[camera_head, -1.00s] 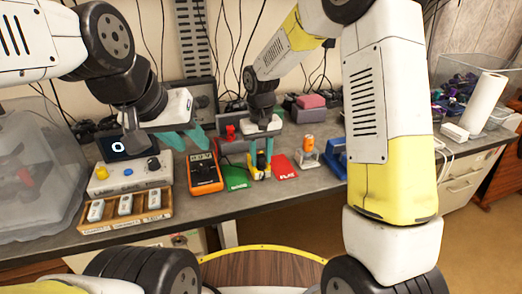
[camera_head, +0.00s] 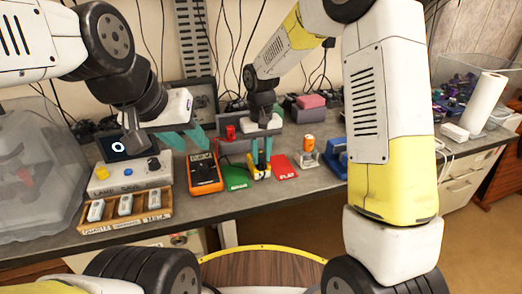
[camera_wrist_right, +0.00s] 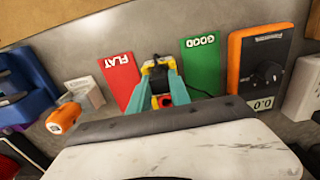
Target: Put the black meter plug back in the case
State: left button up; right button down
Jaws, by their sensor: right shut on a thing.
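My right gripper (camera_head: 262,153) points down at the middle of the bench, its teal fingers closed on a small black plug, mostly hidden between them. The fingertips are right at a small yellow-and-black holder (camera_head: 250,170); it also shows at the fingertips in the right wrist view (camera_wrist_right: 146,70). I cannot tell whether the plug touches it. The orange meter (camera_head: 205,173) with a black dial stands to its left. A dark case-like box (camera_head: 203,92) is at the back; its inside is not clear. My left gripper (camera_head: 186,138) is open and empty above the bench behind the meter.
A green GOOD card (camera_head: 235,178) and a red FLAT card (camera_head: 284,167) flank the holder. An orange battery (camera_head: 309,143) stands in a clear block at right, beside a blue object (camera_head: 336,157). A white control box (camera_head: 128,174) and wooden tray (camera_head: 126,211) are left.

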aim_at(261, 154)
jog(key=shift+r, duration=1.05)
jog(key=shift+r, duration=1.65)
